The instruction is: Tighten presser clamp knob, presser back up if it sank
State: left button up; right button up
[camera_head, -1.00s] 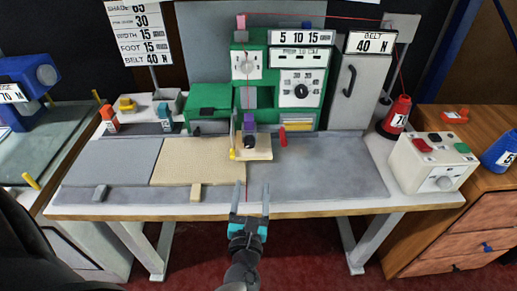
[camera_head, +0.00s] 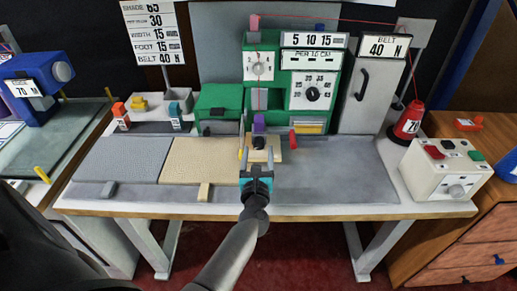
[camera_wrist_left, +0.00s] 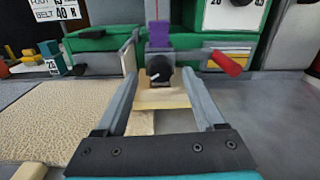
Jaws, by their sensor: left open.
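The green binding machine (camera_head: 315,75) stands at the back of the worktable. Below its head is a purple block (camera_head: 258,121) with a black knob (camera_head: 258,143) under it; the knob also shows in the left wrist view (camera_wrist_left: 159,68), with a pale mark on its face. A small tan plate (camera_wrist_left: 163,98) lies below the knob. My left gripper (camera_head: 257,162) is open in front of the knob, its fingers pointing at the machine. In the left wrist view the knob appears between the fingertips (camera_wrist_left: 160,78), with no visible contact. My right gripper is out of view.
A red lever (camera_head: 293,138) sticks out just right of the knob. A beige textured rug piece (camera_head: 205,160) and a grey one (camera_head: 122,160) lie on the left. The grey tabletop (camera_head: 345,170) right of the gripper is clear. A white control box (camera_head: 440,175) stands farther right.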

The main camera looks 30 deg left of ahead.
pick_arm(q)
jog(key=shift+x, duration=1.2)
grip_shut()
